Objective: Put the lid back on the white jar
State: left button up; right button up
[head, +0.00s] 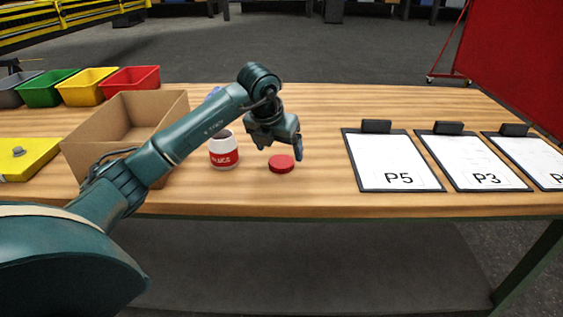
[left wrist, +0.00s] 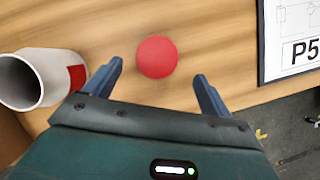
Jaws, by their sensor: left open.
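The white jar (head: 223,150) with a red label stands upright and open on the table, left of the lid; in the left wrist view the jar (left wrist: 45,75) shows at the left with its open mouth. The red round lid (head: 281,163) lies flat on the table. My left gripper (head: 282,147) is open and empty just above the lid. In the left wrist view the lid (left wrist: 156,57) lies just beyond the fingertips, between their lines. My right gripper is in neither view.
A cardboard box (head: 125,120) stands left of the jar, partly behind my left arm. Colored bins (head: 92,85) line the table's left back. Clipboards, including P5 (head: 392,160), lie at the right. The table between lid and P5 is clear.

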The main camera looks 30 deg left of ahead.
aim_at(281, 162)
pick_arm(q)
jog(key=x, duration=0.4)
jog(key=shift+s+a+f, duration=0.1)
jog(key=shift+a+f, duration=0.15)
jog(key=c, duration=1)
